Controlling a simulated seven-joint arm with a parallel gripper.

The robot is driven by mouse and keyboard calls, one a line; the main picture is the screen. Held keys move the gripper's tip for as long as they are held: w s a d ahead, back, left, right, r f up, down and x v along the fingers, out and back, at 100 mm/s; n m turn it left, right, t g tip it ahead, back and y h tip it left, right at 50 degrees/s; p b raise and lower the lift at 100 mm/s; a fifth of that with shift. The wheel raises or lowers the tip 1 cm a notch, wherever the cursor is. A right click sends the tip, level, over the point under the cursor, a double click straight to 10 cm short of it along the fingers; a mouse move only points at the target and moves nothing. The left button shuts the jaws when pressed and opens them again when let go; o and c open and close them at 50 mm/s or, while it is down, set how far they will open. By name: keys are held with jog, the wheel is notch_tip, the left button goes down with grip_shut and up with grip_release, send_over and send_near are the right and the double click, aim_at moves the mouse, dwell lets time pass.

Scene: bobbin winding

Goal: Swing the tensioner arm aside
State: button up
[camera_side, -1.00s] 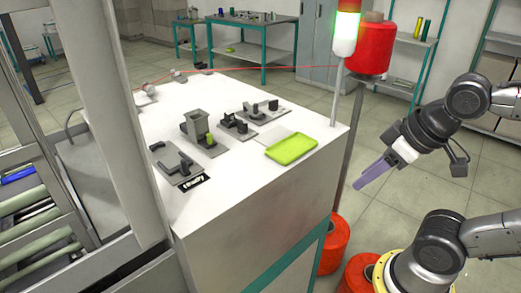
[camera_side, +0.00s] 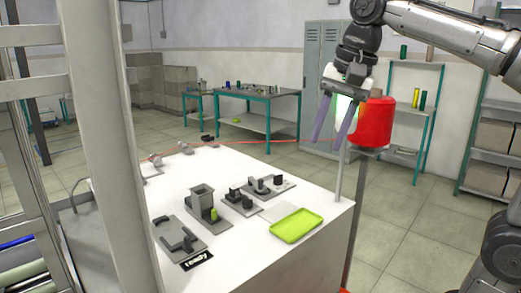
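My gripper (camera_side: 328,144) hangs high at the back right of the white worktable (camera_side: 262,262), fingers pointing down. Its two long purple-grey fingers are apart with nothing visible between them. It is well above and right of the devices. A dark lever on a grey plate (camera_side: 176,236) stands at the front left of the table. Two small dark mechanisms (camera_side: 240,201) (camera_side: 268,186) sit farther right. I cannot tell which part is the tensioner arm. A red thread (camera_side: 230,146) runs across the back past small guides (camera_side: 185,148).
A grey open-topped block (camera_side: 201,198) with a lime piece stands between the mechanisms. A lime tray (camera_side: 297,226) lies at the right. A machine frame (camera_side: 105,110) is at left.

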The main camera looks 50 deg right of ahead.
jog(key=w+d+m+g, duration=0.1)
jog(key=w+d+m, duration=0.15)
jog(key=w, duration=0.65)
jog(key=w+f, duration=0.3)
jog(key=w, duration=0.1)
jog(key=w+d+f+m+g, duration=0.1)
jog(key=w+f, duration=0.2)
jog(key=w, duration=0.1)
jog(key=w+d+f+m+g, duration=0.1)
jog(key=w+f, duration=0.3)
jog(key=shift+w+d, duration=0.25)
jog(key=shift+w, duration=0.1)
jog(key=shift+f, duration=3.95)
jog(key=shift+d, duration=0.1)
grip_shut()
